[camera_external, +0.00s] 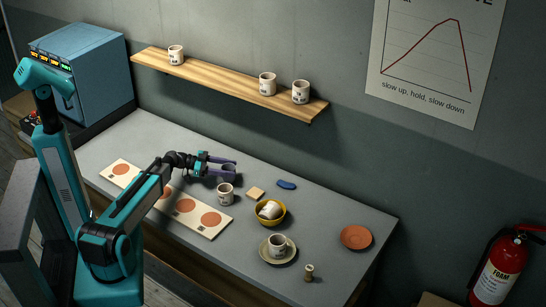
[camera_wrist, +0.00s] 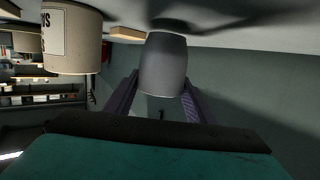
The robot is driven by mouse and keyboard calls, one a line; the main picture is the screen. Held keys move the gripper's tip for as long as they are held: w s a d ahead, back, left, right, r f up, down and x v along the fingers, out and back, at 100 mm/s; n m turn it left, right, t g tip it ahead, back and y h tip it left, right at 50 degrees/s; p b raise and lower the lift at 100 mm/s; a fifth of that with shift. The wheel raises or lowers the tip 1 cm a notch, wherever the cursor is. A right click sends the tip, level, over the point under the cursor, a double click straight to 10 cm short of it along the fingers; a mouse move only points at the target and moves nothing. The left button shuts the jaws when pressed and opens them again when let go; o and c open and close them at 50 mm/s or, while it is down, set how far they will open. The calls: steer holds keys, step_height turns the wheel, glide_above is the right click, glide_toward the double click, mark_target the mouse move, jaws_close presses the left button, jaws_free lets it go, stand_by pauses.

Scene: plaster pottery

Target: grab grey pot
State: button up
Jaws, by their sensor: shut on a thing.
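The grey pot (camera_wrist: 163,65) is a plain grey cup shape in the middle of the wrist view, between the two purple fingers of my gripper (camera_wrist: 160,108). In the outside view the grey pot (camera_external: 228,170) is small and dark at the end of my gripper (camera_external: 228,165), over the back half of the table. My gripper is shut on it. I cannot tell whether the pot touches the tabletop. A white mug with dark print (camera_external: 226,193) stands close in front of the pot; it also shows at the left of the wrist view (camera_wrist: 72,38).
A yellow bowl (camera_external: 283,219) holds a white mug. A mug stands on a saucer (camera_external: 264,253). A terracotta plate (camera_external: 355,237), a blue item (camera_external: 286,184) and a tan block (camera_external: 255,193) lie nearby. A board with orange discs (camera_external: 222,225) lies along the front. A shelf (camera_external: 220,84) hangs behind.

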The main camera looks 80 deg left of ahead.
step_height(320, 180, up, 8)
steer(key=b, duration=0.1)
steer(key=shift+r+b, duration=0.25)
steer(key=shift+b, duration=0.15)
